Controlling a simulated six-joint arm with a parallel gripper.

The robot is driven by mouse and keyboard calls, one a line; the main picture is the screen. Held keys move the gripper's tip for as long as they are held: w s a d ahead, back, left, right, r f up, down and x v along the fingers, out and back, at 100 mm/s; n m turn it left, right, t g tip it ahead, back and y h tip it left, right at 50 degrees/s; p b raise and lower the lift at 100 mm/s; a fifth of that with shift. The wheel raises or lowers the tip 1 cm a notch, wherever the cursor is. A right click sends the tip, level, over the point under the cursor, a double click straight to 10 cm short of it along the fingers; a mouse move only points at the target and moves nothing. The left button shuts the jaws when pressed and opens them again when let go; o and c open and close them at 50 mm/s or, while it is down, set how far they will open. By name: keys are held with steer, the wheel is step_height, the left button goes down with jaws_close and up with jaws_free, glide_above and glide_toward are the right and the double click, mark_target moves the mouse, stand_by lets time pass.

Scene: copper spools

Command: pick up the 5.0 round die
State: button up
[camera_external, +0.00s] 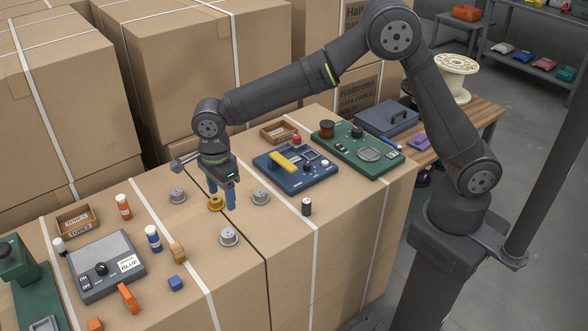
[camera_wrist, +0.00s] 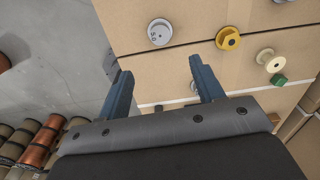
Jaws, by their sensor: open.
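A grey round die (camera_wrist: 159,32) with a dark marking that looks like 5.0 lies on the cardboard in the wrist view, ahead of the fingertips and apart from them. In the external view several grey round dies stand around my gripper: one at left (camera_external: 177,195), one at right (camera_external: 261,197), one in front (camera_external: 229,237). Their markings are too small to read there. My gripper (camera_external: 221,201) points down with its blue fingers apart and nothing seen between them; it also shows in the wrist view (camera_wrist: 160,66). A yellow round piece (camera_external: 215,204) sits close by the fingers.
A black cylinder (camera_external: 306,207) stands to the right. A blue panel (camera_external: 296,171) and a green panel (camera_external: 357,149) lie behind it. A grey box (camera_external: 107,266), bottles and small blocks are at left. Bare cardboard lies between the dies.

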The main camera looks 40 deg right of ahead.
mark_target(228, 232)
step_height(228, 232, down, 14)
steer(key=shift+d+r, duration=0.1)
steer(key=shift+r, duration=0.15)
steer(key=c, duration=1.3)
steer(key=shift+o, duration=0.2)
steer(key=shift+r, duration=0.15)
